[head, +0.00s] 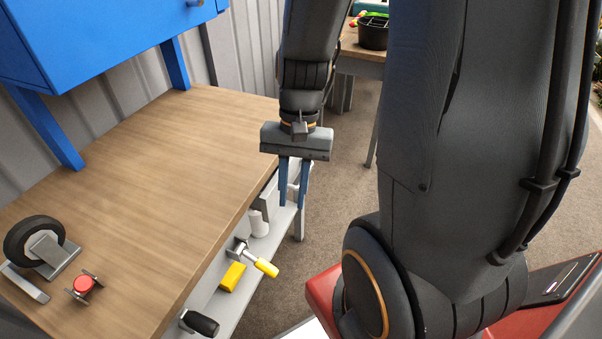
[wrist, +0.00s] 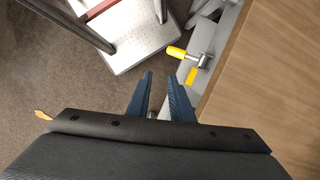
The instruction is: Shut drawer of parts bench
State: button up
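The parts bench (head: 150,150) has a wooden top; part of that top (wrist: 270,80) fills the right of the wrist view. Below its near edge is a pale grey surface (head: 266,252) holding tools; I cannot tell whether it is a shelf or the drawer. Grey and white parts (head: 268,192) under the far corner are partly hidden by my fingers, so the drawer's position is unclear. My gripper (head: 294,204) points down just beyond the bench's right edge. In the wrist view its blue fingers (wrist: 160,74) are apart, with no clear object held.
A yellow-handled tool (head: 258,260), a yellow block (head: 232,276) and a black-handled item (head: 200,323) lie under the edge. A caster wheel (head: 36,243) and a red-topped part (head: 83,285) sit on top. A blue cabinet (head: 100,35) overhangs the bench. Another table (head: 358,62) stands behind.

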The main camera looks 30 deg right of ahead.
jog(key=w+d+f+m+t+y+b, duration=0.2)
jog(key=f+m+y, duration=0.25)
jog(key=m, duration=0.65)
jog(key=w+d+f+m+t+y+b, duration=0.1)
jog(key=w+d+f+m+y+b, duration=0.25)
jog(key=m, duration=0.75)
jog(key=w+d+f+m+t+b, duration=0.1)
jog(key=w+d+f+m+t, duration=0.25)
jog(key=d+m+t, duration=0.35)
jog(key=w+d+f+m+t+b, duration=0.15)
jog(key=d+f+m+t, duration=0.3)
jog(key=m, duration=0.55)
jog(key=shift+g+h, duration=0.25)
jog(key=shift+h, duration=0.05)
jog(key=shift+w+d+r+x, duration=0.1)
jog(key=shift+w+r+x, duration=0.1)
jog(key=shift+x, duration=1.05)
jog(key=shift+w+d+r+x, duration=0.1)
jog(key=shift+r+x, duration=0.1)
jog(key=shift+x, duration=1.05)
jog(key=shift+w+d+r+x, duration=0.1)
jog(key=shift+r+x, duration=0.1)
jog(key=shift+x, duration=1.05)
grip_shut()
